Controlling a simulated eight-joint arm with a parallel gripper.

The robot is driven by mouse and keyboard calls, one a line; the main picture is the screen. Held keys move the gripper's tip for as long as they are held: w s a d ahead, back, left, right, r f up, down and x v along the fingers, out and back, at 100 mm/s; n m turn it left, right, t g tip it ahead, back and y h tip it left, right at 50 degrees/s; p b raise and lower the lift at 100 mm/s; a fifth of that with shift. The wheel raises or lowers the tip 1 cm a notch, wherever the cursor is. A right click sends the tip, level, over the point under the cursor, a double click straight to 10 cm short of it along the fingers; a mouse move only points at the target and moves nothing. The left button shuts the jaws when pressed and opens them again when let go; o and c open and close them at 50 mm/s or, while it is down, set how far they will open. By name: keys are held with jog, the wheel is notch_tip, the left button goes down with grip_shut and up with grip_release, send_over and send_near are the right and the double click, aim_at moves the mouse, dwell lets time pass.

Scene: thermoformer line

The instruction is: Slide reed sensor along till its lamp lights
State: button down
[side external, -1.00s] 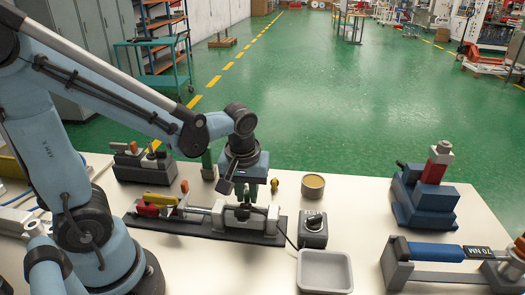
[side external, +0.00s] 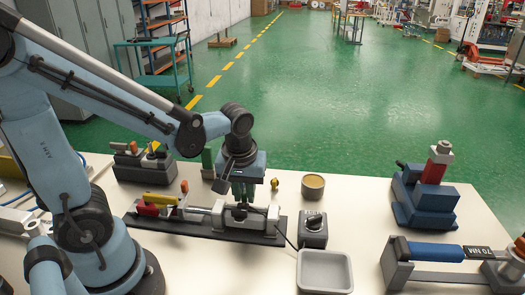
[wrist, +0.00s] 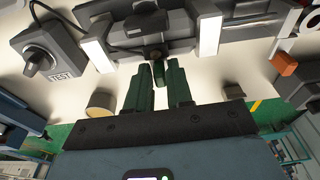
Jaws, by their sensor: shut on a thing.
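The pneumatic cylinder (side external: 217,214) with pale end blocks lies on a dark base plate (side external: 195,231) on the bench. The small dark reed sensor (side external: 241,212) sits on its near end section, with a black cable. My gripper (side external: 243,200) points down over it, its green fingers shut on the sensor. In the wrist view the fingers (wrist: 158,78) reach to the sensor (wrist: 155,53) between two white blocks; the fingers partly hide the contact. I cannot make out a lit lamp on the sensor.
A grey box with a knob marked TEST (wrist: 40,60) stands right of the cylinder in the side view. A grey tray (side external: 325,256) is in front of it, and a round tin (side external: 313,182) behind. A blue-and-red fixture (side external: 428,195) stands at the right.

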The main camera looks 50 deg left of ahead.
jog(key=shift+s+a, duration=0.75)
dwell(2.5)
jog(key=c, duration=0.9)
grip_release()
notch_tip(320, 180, up, 12)
jog(key=s+d, duration=0.1)
jog(key=s, duration=0.1)
jog(key=w+f+m+t, duration=0.1)
jog(key=m+t, duration=0.1)
jog(key=m, duration=0.1)
jog(key=w+d+f+m+t+h, duration=0.1)
jog(key=f+m+t, duration=0.1)
jog(key=m, duration=0.1)
jog(key=w+d+f+m+t, duration=0.1)
jog(key=m, duration=0.2)
jog(key=shift+d+f+t, duration=0.25)
jog(key=shift+f+t, duration=0.1)
jog(key=shift+t, duration=0.05)
